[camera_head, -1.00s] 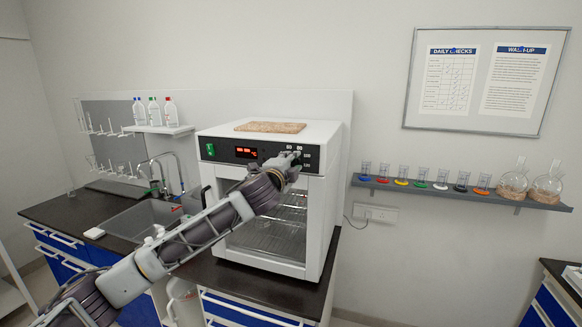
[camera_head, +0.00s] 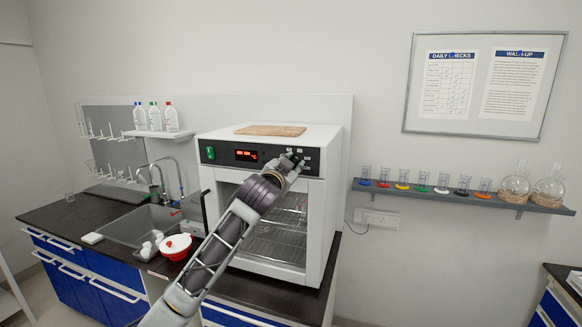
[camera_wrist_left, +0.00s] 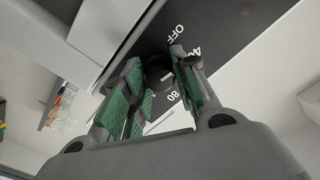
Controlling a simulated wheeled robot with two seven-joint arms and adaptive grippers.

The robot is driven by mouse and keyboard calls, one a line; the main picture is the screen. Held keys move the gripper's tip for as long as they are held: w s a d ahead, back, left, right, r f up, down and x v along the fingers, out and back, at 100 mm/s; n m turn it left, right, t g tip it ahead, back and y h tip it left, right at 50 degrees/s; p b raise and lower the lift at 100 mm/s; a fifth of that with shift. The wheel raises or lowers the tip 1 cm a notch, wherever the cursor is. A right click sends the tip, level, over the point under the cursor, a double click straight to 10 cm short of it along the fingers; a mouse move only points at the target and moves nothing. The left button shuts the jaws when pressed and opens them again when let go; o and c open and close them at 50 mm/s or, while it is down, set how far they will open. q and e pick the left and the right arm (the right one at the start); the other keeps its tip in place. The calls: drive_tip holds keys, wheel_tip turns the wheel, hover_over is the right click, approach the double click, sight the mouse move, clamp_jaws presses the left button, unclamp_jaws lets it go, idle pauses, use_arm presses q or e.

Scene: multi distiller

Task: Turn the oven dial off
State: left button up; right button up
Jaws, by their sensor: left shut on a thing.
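The white oven (camera_head: 327,195) stands on the dark counter, with a black control panel (camera_head: 225,153) and a lit red display along its top front. My left gripper (camera_head: 293,160) is at the right end of the panel and covers the dial in the head view. In the left wrist view, the dark round dial (camera_wrist_left: 160,78) sits between the green-padded fingers of my left gripper (camera_wrist_left: 157,68), which is shut on it. White marks OFF, 40 and 80 show around the dial. Its pointer is hard to make out. My right gripper is not in view.
A sink (camera_head: 140,222) and a red-and-white pot (camera_head: 176,246) lie left of the oven. A wall shelf (camera_head: 455,195) with glassware is on the right. A brown board (camera_head: 271,130) lies on the oven. Floor space right of the counter is clear.

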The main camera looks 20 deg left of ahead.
use_arm(q)
drive_tip(key=n, duration=0.6)
drive_tip(key=shift+p, duration=0.4)
drive_tip(key=shift+n, duration=0.3)
drive_tip(key=o, duration=1)
drive_tip(key=shift+w, duration=0.1)
drive_tip(key=shift+s+a, duration=0.2)
drive_tip(key=shift+s, duration=5.85)
